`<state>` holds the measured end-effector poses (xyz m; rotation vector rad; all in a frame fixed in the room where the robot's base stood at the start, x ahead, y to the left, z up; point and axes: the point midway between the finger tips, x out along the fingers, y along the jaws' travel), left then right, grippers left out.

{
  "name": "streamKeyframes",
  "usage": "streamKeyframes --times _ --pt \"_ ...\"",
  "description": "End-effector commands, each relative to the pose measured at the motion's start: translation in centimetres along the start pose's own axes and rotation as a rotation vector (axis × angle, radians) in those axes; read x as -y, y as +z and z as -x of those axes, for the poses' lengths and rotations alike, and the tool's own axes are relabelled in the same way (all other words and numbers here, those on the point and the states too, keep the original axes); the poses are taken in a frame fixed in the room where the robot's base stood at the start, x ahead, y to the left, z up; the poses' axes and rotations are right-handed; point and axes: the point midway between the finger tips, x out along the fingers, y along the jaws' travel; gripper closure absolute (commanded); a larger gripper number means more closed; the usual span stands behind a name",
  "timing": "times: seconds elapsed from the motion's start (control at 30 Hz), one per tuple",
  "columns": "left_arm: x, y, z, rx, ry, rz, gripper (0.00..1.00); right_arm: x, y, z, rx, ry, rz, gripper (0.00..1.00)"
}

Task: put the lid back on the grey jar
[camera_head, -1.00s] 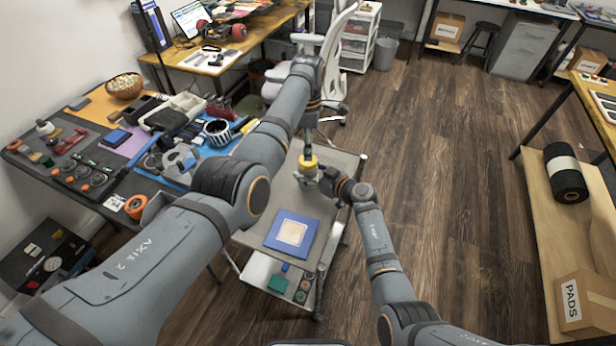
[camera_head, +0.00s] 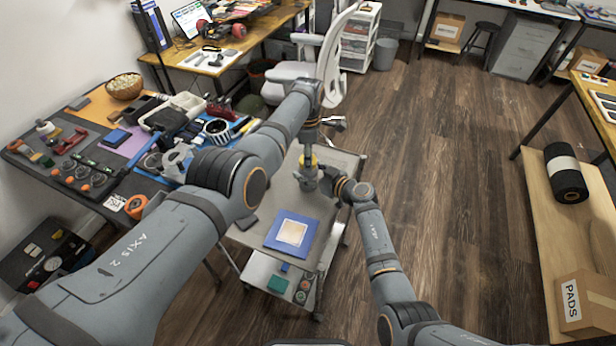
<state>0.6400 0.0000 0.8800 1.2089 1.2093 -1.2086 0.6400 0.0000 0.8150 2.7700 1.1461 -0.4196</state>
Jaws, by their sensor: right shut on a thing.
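The grey jar (camera_head: 308,183) stands on the grey top of the cart (camera_head: 345,161), near its right side. A yellow piece (camera_head: 308,162), apparently the lid, is at the jar's top; whether it is seated or just above cannot be told. My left gripper (camera_head: 309,150) points straight down over the yellow piece, close to or touching it; its fingertips are too small and covered to read. My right gripper (camera_head: 325,180) comes in from the right and is shut on the jar's side. Its fingers partly hide the jar.
A blue square board (camera_head: 275,241) lies at the cart's front. A small dark flat object (camera_head: 247,222) lies at its left edge. The lower shelf (camera_head: 261,268) holds small parts. A crowded dark workbench (camera_head: 110,208) stands left. A white chair (camera_head: 328,64) is behind the cart.

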Motion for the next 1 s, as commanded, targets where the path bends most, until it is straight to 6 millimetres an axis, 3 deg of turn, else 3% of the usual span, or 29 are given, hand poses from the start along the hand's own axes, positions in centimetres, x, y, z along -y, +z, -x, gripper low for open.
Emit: streamKeyframes --times 0.03,0.13,0.27,0.37,1.0 --pt "0.01 -0.01 -0.01 0.0 0.0 0.0 0.74 -0.01 -0.02 0.0 0.0 0.0 0.0 1.0" --pt "0.01 -0.01 -0.02 0.0 0.0 0.0 0.88 -0.01 -0.02 0.0 0.0 0.0 0.0 1.0" --pt "0.01 -0.01 -0.02 0.0 -0.001 -0.043 0.89 -0.01 -0.03 0.0 0.0 0.0 0.0 1.0" --pt "-0.01 -0.01 -0.02 0.0 0.0 -0.219 0.89 -0.01 -0.03 0.0 -0.001 0.0 0.0 1.0" --pt "0.01 0.03 -0.23 0.001 0.0 -2.205 0.89 -0.01 -0.03 0.0 -0.001 0.0 0.0 1.0"
